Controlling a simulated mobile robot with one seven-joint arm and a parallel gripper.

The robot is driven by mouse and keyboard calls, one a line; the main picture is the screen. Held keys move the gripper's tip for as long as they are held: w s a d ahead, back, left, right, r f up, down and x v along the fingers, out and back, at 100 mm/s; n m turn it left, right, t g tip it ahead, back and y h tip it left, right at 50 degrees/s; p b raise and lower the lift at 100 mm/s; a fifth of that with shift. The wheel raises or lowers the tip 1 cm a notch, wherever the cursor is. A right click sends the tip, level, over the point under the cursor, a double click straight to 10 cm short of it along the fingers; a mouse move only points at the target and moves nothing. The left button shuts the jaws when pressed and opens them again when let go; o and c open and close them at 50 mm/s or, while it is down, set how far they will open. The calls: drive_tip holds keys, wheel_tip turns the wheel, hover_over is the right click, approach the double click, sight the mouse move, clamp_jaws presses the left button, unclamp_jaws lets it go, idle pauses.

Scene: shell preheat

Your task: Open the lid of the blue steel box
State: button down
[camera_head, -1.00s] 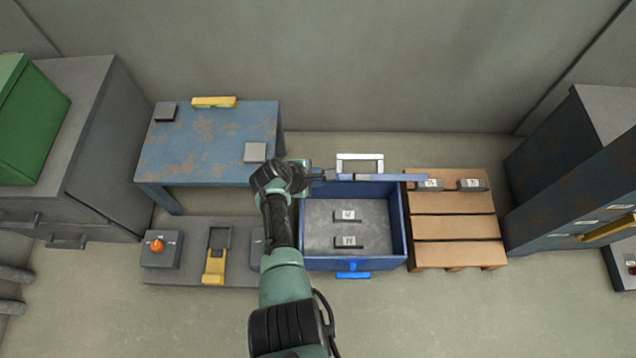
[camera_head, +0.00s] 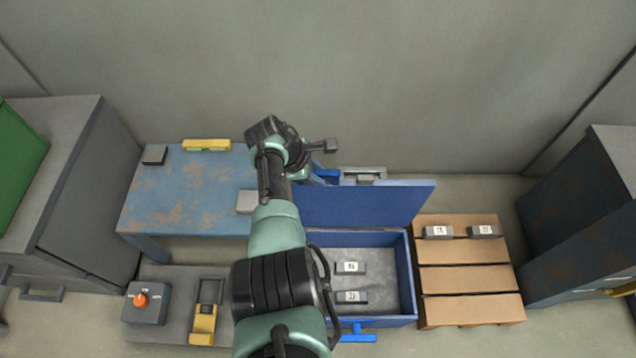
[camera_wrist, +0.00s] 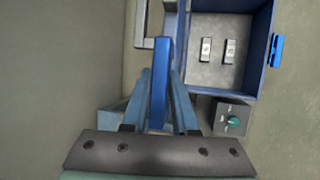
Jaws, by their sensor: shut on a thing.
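The blue steel box (camera_head: 402,275) stands on the floor right of my arm, its inside showing. Its lid (camera_head: 370,203) is raised at the back edge, inner face towards the head camera. My gripper (camera_wrist: 158,110) is shut on the blue lid handle (camera_wrist: 161,75), which lies between its fingers in the wrist view. In the head view a blue end (camera_head: 326,174) shows beside my wrist at the lid's upper left. My arm hides the lid's left part and the box's left side. Two labelled grey blocks (camera_head: 350,267) (camera_head: 351,297) lie in the box.
A wooden pallet (camera_head: 465,279) with two grey blocks is close right of the box. A rusty blue table (camera_head: 180,202) stands left. A low grey plate holds a control box with an orange knob (camera_head: 142,299). A grey frame (camera_head: 364,174) is behind the lid.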

drive_tip(key=shift+w+r, duration=0.15)
drive_tip(key=shift+w, duration=0.55)
drive_tip(key=c, duration=0.8)
unclamp_jaws()
drive_tip(key=shift+o, duration=0.2)
drive_tip(key=shift+s, duration=0.1)
drive_tip(key=p+v, duration=0.9)
drive_tip(key=v, duration=0.4)
